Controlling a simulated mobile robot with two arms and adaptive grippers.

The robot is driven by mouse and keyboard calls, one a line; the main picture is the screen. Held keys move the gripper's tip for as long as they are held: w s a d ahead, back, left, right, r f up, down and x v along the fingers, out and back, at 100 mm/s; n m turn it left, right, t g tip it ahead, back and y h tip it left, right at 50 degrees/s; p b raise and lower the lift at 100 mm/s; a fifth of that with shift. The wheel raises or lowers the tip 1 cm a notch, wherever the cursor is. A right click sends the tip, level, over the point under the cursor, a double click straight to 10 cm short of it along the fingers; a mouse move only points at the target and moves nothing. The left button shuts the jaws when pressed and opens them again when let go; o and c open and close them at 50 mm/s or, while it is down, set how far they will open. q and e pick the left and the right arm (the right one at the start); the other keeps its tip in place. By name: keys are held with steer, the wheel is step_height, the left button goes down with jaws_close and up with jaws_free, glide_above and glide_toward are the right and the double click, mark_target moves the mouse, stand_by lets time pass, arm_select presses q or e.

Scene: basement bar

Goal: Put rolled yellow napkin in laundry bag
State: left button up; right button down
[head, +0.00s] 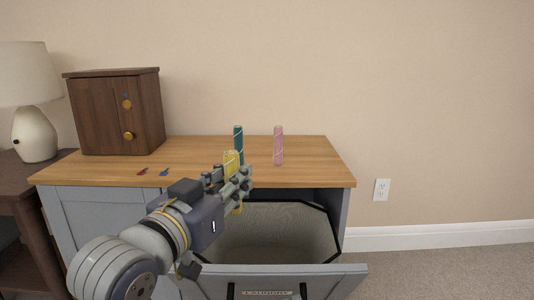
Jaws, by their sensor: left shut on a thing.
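The rolled yellow napkin (232,159) stands roughly upright in my left gripper (238,182), which is shut on it. Its top shows above the fingers and a bit of yellow shows below them; the middle is hidden. The gripper is at the cabinet's front edge, at the left part of the laundry bag's opening in this view. The laundry bag (290,232) is a pale, dark-rimmed liner in the tilted-out cabinet front, open at the top. I see nothing inside it, though my arm hides its left part. My right gripper is not in view.
A teal roll (238,139) and a pink roll (278,146) stand on the wooden cabinet top (315,165). A brown wooden box (115,112), a red key (142,171) and a blue key (164,172) are at left. A lamp (32,100) stands beyond. The open front panel (335,275) juts forward.

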arm_select(q)
steer(key=w+f, duration=0.4)
steer(key=w, duration=0.5)
steer(key=shift+f, duration=0.4)
steer(key=o, duration=1.5)
steer(key=shift+a, duration=0.1)
steer(key=s+r, duration=0.1)
steer(key=r, duration=0.1)
steer(key=s+r, duration=0.1)
steer(key=r, duration=0.1)
steer(key=s+r, duration=0.2)
